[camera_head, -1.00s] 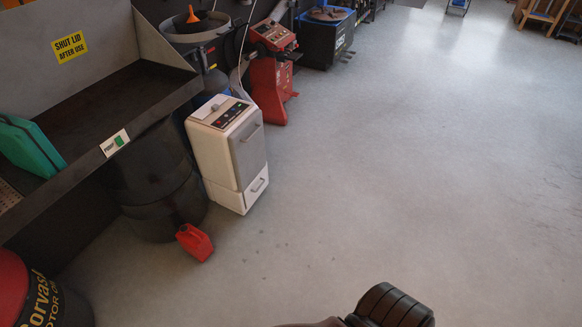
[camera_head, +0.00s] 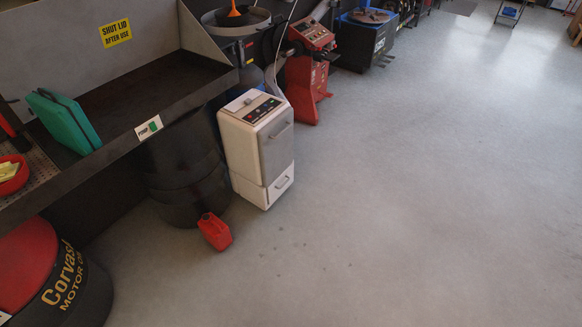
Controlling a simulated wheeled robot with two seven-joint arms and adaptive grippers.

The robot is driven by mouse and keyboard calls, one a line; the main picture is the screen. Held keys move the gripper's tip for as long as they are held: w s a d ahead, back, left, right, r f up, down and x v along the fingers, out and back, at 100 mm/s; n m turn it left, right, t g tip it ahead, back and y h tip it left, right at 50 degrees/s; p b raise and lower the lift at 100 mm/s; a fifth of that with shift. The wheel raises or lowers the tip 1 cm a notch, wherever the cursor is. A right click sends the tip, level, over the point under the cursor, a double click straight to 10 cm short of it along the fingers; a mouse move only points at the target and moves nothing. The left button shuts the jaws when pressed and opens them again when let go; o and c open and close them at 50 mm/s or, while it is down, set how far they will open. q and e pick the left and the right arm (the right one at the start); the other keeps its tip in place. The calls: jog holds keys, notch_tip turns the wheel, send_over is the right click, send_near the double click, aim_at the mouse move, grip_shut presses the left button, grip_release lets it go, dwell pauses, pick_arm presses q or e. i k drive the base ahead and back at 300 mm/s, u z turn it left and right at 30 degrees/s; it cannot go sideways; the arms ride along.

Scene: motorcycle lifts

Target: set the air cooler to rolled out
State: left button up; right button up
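A white box-shaped unit (camera_head: 246,158) stands upright on the floor beside a dark drum, left of the picture's middle. It looks like the air cooler. It has a dark control panel with small coloured buttons on top, a grey front door with a handle, and a lower drawer with a handle. It stands close to the row of equipment along the wall. Whether it has wheels cannot be seen. Neither of my grippers is in view.
A red jerrycan (camera_head: 215,231) stands on the floor in front of the dark drum (camera_head: 184,170). A parts-washer bench (camera_head: 150,88), a Corvast oil drum (camera_head: 75,290) and a red machine (camera_head: 306,75) line the left side. The floor (camera_head: 430,190) to the right is clear.

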aim_at(257, 150)
jog(key=u, duration=0.35)
jog(key=i, duration=0.45)
jog(key=u, duration=0.7)
jog(key=i, duration=1.6)
jog(key=z, duration=0.65)
